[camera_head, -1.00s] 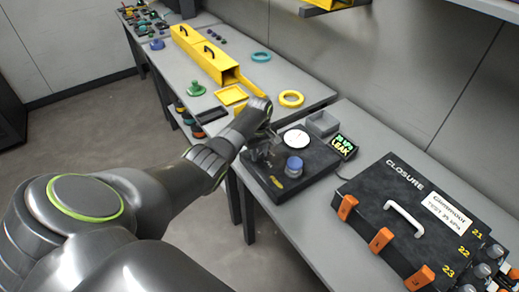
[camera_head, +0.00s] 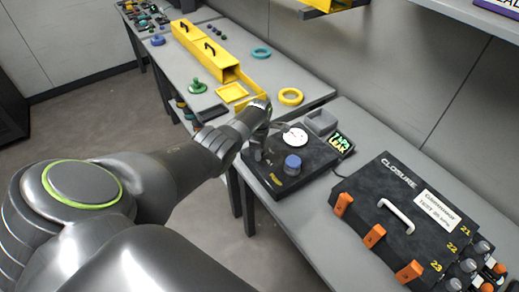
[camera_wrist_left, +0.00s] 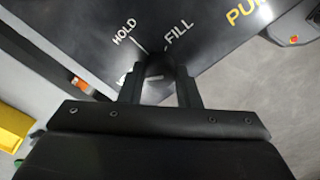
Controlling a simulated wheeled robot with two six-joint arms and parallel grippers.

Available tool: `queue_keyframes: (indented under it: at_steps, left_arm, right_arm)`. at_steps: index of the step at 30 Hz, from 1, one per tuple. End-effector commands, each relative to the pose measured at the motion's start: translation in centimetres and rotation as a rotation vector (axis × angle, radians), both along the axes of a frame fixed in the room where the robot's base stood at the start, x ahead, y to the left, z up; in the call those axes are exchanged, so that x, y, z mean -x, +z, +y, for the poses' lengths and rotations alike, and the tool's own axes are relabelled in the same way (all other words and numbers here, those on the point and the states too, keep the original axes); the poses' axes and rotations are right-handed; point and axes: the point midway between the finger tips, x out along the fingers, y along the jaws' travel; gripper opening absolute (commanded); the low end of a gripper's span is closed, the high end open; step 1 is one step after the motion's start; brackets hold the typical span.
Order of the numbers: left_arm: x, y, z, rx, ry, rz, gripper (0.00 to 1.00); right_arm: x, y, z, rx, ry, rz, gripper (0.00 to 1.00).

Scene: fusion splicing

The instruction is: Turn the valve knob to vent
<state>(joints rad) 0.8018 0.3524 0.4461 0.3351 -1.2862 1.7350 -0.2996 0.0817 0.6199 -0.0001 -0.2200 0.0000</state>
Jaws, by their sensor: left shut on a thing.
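The black test unit (camera_head: 310,172) sits on the grey table with a white round gauge (camera_head: 295,138) and a blue round cap (camera_head: 292,165) on top. My left gripper (camera_head: 257,157) is over its left part. In the left wrist view the gripper (camera_wrist_left: 160,82) is shut on the dark valve knob (camera_wrist_left: 158,68), which is mostly hidden between the fingers. White labels HOLD (camera_wrist_left: 124,31) and FILL (camera_wrist_left: 180,37) show beyond the knob; a third label at the left finger is mostly covered. Where the knob points is unclear. My right gripper is not in view.
A small display (camera_head: 341,143) reading LEAK stands behind the unit, beside a grey open box (camera_head: 321,122). A black CLOSURE case (camera_head: 405,215) with orange latches lies to the right.

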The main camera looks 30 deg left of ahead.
Motion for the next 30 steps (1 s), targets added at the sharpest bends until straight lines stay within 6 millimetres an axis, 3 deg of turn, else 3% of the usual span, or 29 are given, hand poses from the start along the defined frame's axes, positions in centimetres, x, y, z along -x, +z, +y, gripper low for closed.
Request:
queue_keyframes:
  at_steps: [20,21,26,30]
  left_arm:
    - [-0.12,0.13,0.09,-0.002,0.071,-0.003,0.07]
    - [-0.12,0.13,0.09,-0.002,0.070,-0.003,0.31]
    - [-0.09,0.10,0.07,-0.002,0.070,-0.002,0.52]
    - [-0.06,0.06,0.04,-0.002,0.069,-0.001,0.52]
  right_arm:
    - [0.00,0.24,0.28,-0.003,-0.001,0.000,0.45]
    - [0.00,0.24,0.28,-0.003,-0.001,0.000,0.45]
    - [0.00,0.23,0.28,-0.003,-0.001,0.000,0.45]
    - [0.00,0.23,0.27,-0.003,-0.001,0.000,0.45]
